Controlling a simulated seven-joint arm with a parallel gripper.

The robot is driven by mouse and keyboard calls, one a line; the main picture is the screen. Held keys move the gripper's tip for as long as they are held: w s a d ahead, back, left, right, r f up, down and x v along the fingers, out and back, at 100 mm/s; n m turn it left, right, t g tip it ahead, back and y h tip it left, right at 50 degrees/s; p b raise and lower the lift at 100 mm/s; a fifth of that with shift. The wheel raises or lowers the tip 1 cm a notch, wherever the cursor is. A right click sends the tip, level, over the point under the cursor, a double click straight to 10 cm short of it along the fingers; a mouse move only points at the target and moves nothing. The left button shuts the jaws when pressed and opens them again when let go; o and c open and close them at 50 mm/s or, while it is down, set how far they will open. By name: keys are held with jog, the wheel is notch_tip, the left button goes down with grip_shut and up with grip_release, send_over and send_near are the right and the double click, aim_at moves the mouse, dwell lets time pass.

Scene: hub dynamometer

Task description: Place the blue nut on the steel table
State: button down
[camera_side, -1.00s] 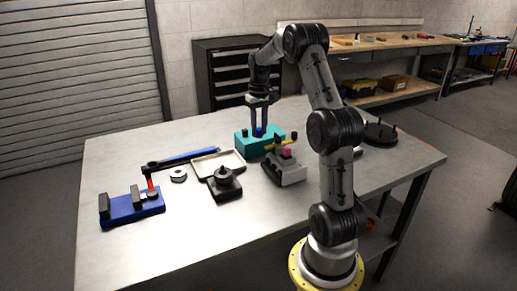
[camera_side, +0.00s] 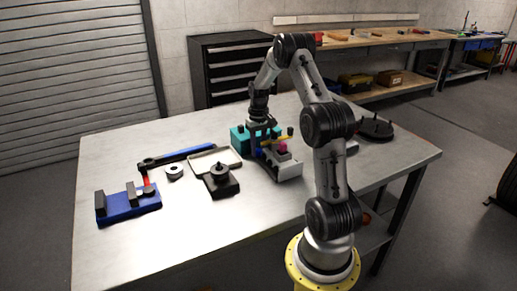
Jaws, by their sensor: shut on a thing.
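The blue nut (camera_side: 259,153) is a small dark blue piece, partly hidden between the fingers of my gripper (camera_side: 260,151). My gripper points down and is shut on it, in front of the teal block (camera_side: 238,140) and at the left side of the grey fixture with yellow and pink parts (camera_side: 288,170). I cannot tell how far the nut is above the steel table (camera_side: 200,230), or whether it touches the fixture.
A shallow tray (camera_side: 228,154), a black hub stand (camera_side: 222,186), a grey ring (camera_side: 175,172), a blue-handled wrench (camera_side: 185,155) and a blue vise-like fixture (camera_side: 125,204) stand to the left. A black disc with posts (camera_side: 375,130) is at right. The table's front is clear.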

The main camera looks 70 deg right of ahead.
jog(key=shift+f, duration=0.15)
jog(key=c, duration=0.6)
grip_release()
